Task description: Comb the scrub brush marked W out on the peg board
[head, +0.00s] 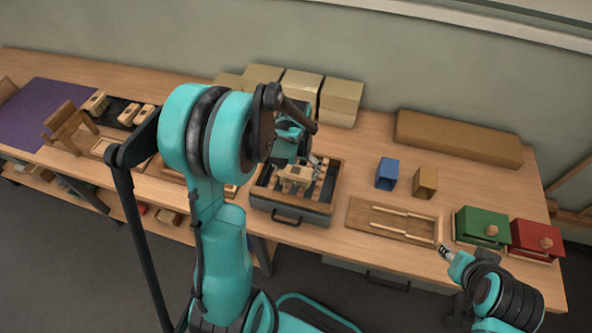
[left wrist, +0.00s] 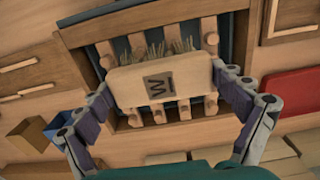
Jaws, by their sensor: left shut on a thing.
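The scrub brush marked W (left wrist: 150,86) is a pale wooden block with the letter on its face and tan bristles along its far edge. My left gripper (left wrist: 163,82) is shut on its two ends. The brush is over the peg board (left wrist: 211,45), a framed dark board with rows of wooden pegs. Its bristles show among the upper pegs; how deep they reach is hidden. In the head view the brush (head: 294,176) and left gripper (head: 300,168) are over the peg board (head: 268,178). My right gripper (head: 446,252) is at the front right edge, its fingers too small to judge.
Right of the peg board are a blue box (head: 387,174), a tan box (head: 425,182), a wooden tray with sticks (head: 365,222), a green box (head: 482,225) and a red box (head: 535,238). More brush blocks (head: 97,102) lie at the left. Pale boxes (head: 300,84) stand behind.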

